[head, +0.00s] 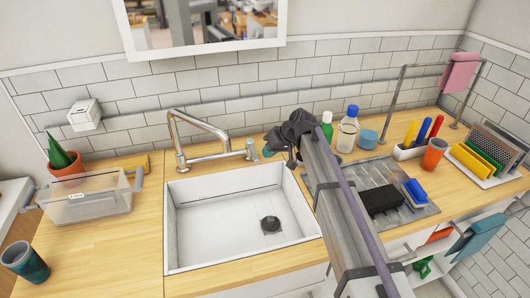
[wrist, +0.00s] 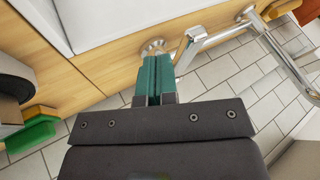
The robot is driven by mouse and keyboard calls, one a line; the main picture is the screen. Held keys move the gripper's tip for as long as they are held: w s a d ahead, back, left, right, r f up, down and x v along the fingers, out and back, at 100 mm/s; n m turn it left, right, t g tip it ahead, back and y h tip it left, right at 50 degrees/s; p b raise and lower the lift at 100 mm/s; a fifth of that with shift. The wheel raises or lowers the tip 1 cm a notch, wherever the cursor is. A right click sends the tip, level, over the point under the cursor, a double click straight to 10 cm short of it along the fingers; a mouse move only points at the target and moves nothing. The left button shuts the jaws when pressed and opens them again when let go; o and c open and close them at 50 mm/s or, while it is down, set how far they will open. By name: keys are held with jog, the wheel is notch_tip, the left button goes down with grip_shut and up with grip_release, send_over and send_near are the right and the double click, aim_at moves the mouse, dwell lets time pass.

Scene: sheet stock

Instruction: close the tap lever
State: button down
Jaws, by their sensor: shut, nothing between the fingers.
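The metal tap (head: 205,130) stands behind the white sink (head: 176,240), with its spout rising from the left post. A shorter post with the lever (head: 251,148) is at its right end. My gripper (head: 267,151) is shut and empty, just right of the lever post in the head view. In the wrist view its teal fingers (wrist: 153,72) are pressed together beside the lever post (wrist: 192,42) and partly cover its base. I cannot tell whether they touch it. The lever's exact angle is hard to make out.
A clear bin (head: 88,207) and a potted plant (head: 66,165) are at the left. The tiled wall (head: 240,98) is close behind the tap. The space above the sink is free.

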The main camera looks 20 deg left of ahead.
jog(key=d+f+p+v, duration=0.1)
jog(key=p+v, duration=1.5)
jog(key=v, duration=0.5)
jog(key=shift+w+d+r, duration=0.15)
jog(key=shift+w+d, duration=0.1)
jog(key=s+d+f+m+h+b, duration=0.2)
jog(key=s+d, duration=0.5)
jog(key=d, duration=0.4)
jog(key=s+d+f+m+h+b, duration=0.2)
jog(key=s+d, duration=0.6)
jog(key=d, duration=0.4)
jog(key=s+d+f+m+t+h+b, duration=0.1)
jog(key=s+d+f+m, duration=0.5)
jog(key=d, duration=0.6)
jog(key=shift+s+m+h+b, duration=0.4)
jog(key=shift+s+h+b, duration=0.35)
jog(key=shift+h, duration=0.45)
